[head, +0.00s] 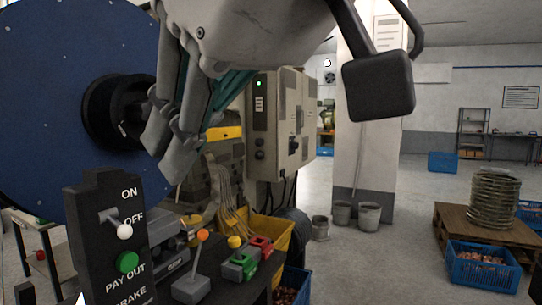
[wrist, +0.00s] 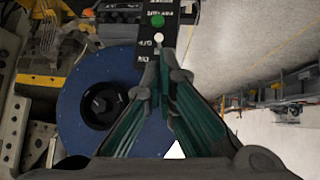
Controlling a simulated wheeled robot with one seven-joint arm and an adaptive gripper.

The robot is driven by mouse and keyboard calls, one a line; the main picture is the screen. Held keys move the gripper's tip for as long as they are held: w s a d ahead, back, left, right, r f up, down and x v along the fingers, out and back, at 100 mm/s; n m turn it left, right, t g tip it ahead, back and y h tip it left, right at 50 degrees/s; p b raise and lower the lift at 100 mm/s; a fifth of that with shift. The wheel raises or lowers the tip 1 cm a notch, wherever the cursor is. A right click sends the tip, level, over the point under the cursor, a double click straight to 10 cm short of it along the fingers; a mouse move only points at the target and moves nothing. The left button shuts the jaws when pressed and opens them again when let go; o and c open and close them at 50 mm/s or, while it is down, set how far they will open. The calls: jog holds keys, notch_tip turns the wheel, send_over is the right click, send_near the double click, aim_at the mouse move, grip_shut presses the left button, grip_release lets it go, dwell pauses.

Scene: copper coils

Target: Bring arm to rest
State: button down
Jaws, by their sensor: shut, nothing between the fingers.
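My gripper (head: 160,162) hangs from the top of the head view, its fingers pointing down, in front of the large blue reel (head: 45,90). The fingers are shut with nothing between them. In the wrist view my gripper (wrist: 160,60) points at the black control box (wrist: 155,35), with its fingertips close to the white-knobbed lever. I cannot tell if they touch it. In the head view the control box (head: 105,235) stands below the fingers, its white-knobbed lever (head: 124,231) by the ON and OFF labels and a green button (head: 127,262) under it.
Beside the box are an orange-knobbed lever (head: 203,235) and a green and red button unit (head: 245,262). A yellow bin (head: 292,245) and a grey cabinet (head: 280,120) stand behind. A pallet (head: 450,232) with a coil and a blue crate (head: 482,268) are at right. Floor between is clear.

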jog(key=shift+s+d+r, duration=0.2)
jog(key=shift+d, duration=0.05)
jog(key=w+d+f+m+h, duration=0.2)
jog(key=d+f+m+h, duration=0.15)
jog(key=d+f, duration=0.4)
jog(key=w+d+f+m+h, duration=0.2)
jog(key=w+d+f+m, duration=0.15)
jog(key=d+f, duration=0.4)
jog(key=s+d+f+m+g+h+p, duration=0.1)
jog(key=s+d+f+m, duration=0.4)
jog(key=d+f, duration=0.6)
jog(key=shift+s+d+f+m+h, duration=0.3)
jog(key=shift+s+d+m+h, duration=0.15)
jog(key=shift+h, duration=0.2)
